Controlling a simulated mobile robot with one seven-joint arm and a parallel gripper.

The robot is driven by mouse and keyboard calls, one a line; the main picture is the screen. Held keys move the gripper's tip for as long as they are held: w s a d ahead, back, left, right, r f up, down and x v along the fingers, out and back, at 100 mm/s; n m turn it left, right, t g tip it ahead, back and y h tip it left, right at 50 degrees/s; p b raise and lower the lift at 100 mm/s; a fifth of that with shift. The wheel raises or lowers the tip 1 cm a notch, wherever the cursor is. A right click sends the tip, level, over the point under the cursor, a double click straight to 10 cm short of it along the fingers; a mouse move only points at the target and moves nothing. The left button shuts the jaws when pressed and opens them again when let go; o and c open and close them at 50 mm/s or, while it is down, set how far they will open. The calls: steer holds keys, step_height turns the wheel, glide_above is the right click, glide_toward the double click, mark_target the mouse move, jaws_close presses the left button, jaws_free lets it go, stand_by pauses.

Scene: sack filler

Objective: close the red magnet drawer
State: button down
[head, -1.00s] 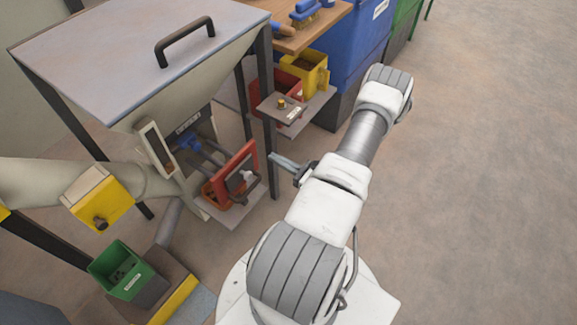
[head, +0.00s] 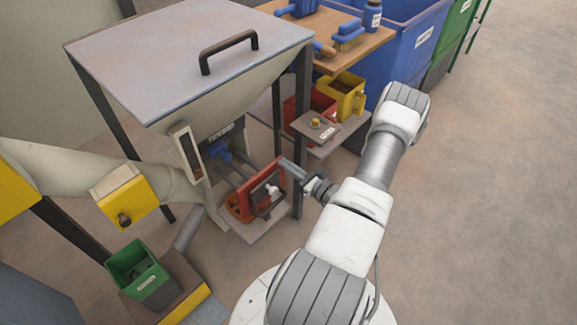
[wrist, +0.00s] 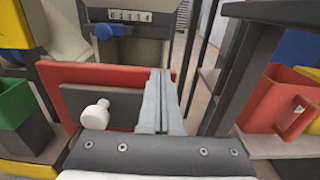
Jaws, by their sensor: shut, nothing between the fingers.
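The red magnet drawer front (head: 250,181) stands out from the hopper's lower body on dark rods, so the drawer is open. In the wrist view the red panel (wrist: 90,72) fills the left middle, with a grey plate and a white knob (wrist: 96,114) on its face. My gripper (head: 285,163) is shut and empty, its fingertips at the panel's upper right edge. In the wrist view my closed fingers (wrist: 158,78) overlap the panel's right part. I cannot tell whether they touch it.
A dark hopper leg (head: 299,130) rises just right of the drawer. A shelf with a red bin (wrist: 280,95) and a yellow bin (head: 346,97) stands beyond it. A green bin (head: 137,263) is at lower left. The floor on the right is clear.

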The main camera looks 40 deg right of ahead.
steer(key=w+a+b, duration=0.1)
steer(key=w+b, duration=0.1)
steer(key=w, duration=1.5)
steer(key=shift+w+a, duration=0.15)
steer(key=shift+w, duration=0.05)
steer(key=shift+r, duration=0.15)
